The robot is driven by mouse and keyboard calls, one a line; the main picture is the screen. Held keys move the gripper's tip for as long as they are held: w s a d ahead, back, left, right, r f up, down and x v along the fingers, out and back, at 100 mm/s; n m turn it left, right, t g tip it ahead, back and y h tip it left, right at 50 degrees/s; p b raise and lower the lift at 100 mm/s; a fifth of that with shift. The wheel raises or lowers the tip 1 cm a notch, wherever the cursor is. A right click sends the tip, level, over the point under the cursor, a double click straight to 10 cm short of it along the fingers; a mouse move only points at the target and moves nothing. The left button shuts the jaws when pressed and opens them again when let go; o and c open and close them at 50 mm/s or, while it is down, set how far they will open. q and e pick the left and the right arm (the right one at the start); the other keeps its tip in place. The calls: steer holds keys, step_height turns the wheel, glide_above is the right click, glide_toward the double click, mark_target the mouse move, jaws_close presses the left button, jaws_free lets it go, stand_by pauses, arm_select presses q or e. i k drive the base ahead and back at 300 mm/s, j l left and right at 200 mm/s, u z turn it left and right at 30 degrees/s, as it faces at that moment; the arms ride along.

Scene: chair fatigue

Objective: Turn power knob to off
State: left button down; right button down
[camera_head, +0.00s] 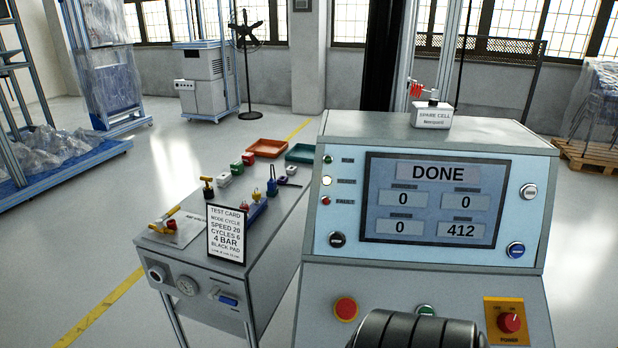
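The power knob (510,322) is a red round knob on a yellow plate (492,336) marked POWER, at the lower right of the console's sloped front panel. Small marks sit above the knob, too small to read surely, and I cannot tell which one it points to. The console screen (438,199) reads DONE, with 0, 0, 0 and 412 below. A dark, ribbed, rounded part, which looks like part of my own arm, covers the bottom middle of the panel, left of the knob. No gripper fingers show.
A red button (346,308) and a partly hidden green button (426,310) sit left of the knob. A box marked SPARE CELL (432,115) stands on the console. Left is a grey bench (203,271) with a test card (227,234) and small parts.

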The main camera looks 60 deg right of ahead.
mark_target(509, 323)
steer(key=z, duration=2.7)
